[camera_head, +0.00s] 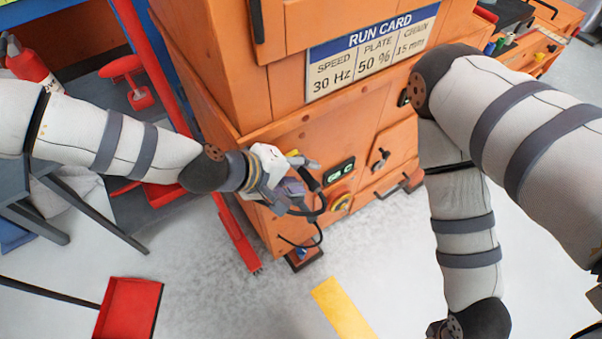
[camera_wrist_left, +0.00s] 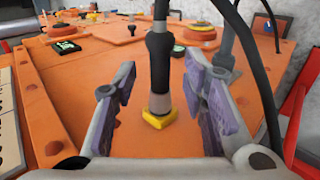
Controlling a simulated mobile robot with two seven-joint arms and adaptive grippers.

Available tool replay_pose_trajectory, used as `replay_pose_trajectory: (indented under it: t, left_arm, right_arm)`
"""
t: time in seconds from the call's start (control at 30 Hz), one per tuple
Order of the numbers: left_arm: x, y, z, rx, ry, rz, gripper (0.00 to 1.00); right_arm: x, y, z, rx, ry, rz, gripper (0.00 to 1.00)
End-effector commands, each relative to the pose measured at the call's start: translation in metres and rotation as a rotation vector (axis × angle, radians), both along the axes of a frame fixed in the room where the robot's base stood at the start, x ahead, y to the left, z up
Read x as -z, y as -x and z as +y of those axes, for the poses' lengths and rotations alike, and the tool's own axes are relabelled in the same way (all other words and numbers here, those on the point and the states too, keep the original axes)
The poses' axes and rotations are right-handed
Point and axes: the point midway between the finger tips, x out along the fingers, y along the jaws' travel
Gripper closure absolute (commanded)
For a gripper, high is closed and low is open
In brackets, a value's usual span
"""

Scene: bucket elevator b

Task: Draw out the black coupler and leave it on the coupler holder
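The black coupler (camera_wrist_left: 159,62) stands out from the orange panel in the left wrist view, with its grey lower end in a yellow square socket (camera_wrist_left: 160,118). A thin cable runs up from its top. My left gripper (camera_wrist_left: 162,85) is open, with one purple-padded finger on each side of the coupler and a visible gap on both sides. In the head view my left gripper (camera_head: 306,186) is at the orange cabinet's front and hides most of the coupler. I cannot make out the coupler holder. My right gripper is out of view; its arm reaches down at the right.
The orange cabinet (camera_head: 230,70) carries a run card (camera_head: 370,50), a green display (camera_head: 339,170) and a yellow-red knob (camera_head: 341,201). A thick black cable (camera_wrist_left: 255,75) hangs close to the right finger. A red post (camera_head: 236,238) stands left; a red dustpan (camera_head: 128,306) lies on the floor.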

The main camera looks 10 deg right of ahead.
Motion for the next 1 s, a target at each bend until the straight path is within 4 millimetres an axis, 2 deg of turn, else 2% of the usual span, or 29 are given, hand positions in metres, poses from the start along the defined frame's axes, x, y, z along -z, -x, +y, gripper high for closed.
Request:
replay_pose_trajectory:
  t: [0.27, 0.53, 0.7, 1.0]
  left_arm:
    - [-0.005, 0.002, 0.005, 0.001, 0.000, 0.002, 0.61]
    - [-0.056, 0.018, 0.052, -0.001, 0.001, -0.002, 0.61]
    - [-0.078, 0.026, 0.073, -0.001, 0.001, -0.001, 0.61]
    - [-0.085, 0.030, 0.080, 0.000, 0.000, 0.001, 0.61]
  right_arm:
    - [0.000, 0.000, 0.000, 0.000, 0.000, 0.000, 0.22]
    - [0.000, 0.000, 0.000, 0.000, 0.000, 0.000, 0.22]
    - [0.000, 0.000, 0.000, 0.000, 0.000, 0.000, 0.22]
    - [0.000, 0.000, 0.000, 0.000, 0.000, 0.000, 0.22]
